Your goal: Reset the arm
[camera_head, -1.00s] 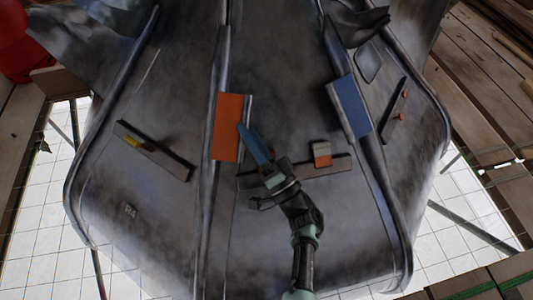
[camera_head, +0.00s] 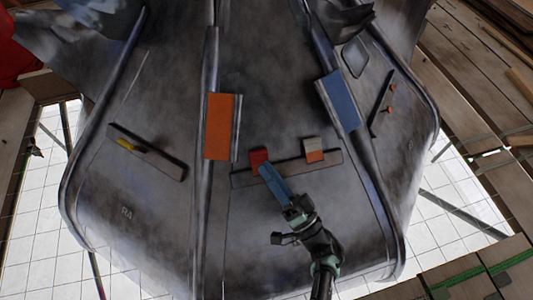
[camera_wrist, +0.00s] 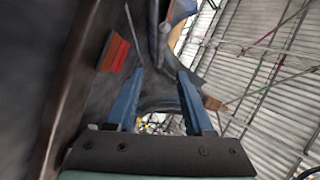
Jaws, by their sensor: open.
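My gripper (camera_head: 267,171) is in the lower middle of the head view, in front of the dark curved spire surface (camera_head: 270,245). In the wrist view my gripper (camera_wrist: 160,72) shows two blue fingers spread wide apart with nothing between them. Its fingertips overlap the lower edge of a small red block (camera_head: 258,157) in the head view. I cannot tell whether they touch it. The red block and an orange-and-white block (camera_head: 313,150) sit along a narrow dark ledge (camera_head: 285,170).
An orange panel (camera_head: 219,127) and a blue panel (camera_head: 343,101) stick to the ribs. A left ledge (camera_head: 160,160) bears a yellow piece (camera_head: 127,144); a right ledge (camera_head: 381,103) has small orange pieces. Wooden planks (camera_head: 485,70) lie at right. The lower spire surface is mostly bare.

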